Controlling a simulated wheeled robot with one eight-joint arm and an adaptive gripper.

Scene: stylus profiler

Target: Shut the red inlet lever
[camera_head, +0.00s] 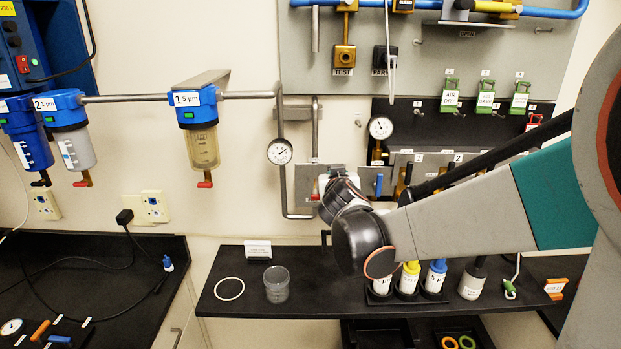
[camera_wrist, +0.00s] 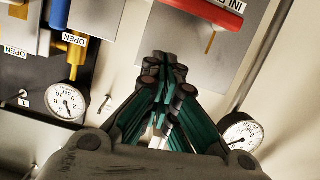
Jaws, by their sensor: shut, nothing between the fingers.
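The red inlet lever (camera_wrist: 205,10) is at the top of the wrist view, cut off by the picture edge. It lies across the picture at a slight slant, with a white label reading "INL" in part. My gripper (camera_wrist: 165,62) is shut and empty in the wrist view, its fingertips just below the lever in the picture. A gap shows between them; I cannot tell the depth.
A gauge (camera_wrist: 240,134) is right of my fingers in the wrist view, another gauge (camera_wrist: 66,101) left. A vertical pipe (camera_head: 283,190) runs left of the plate. Below, a black shelf (camera_head: 330,305) holds a clear cup (camera_head: 276,284) and several bottles.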

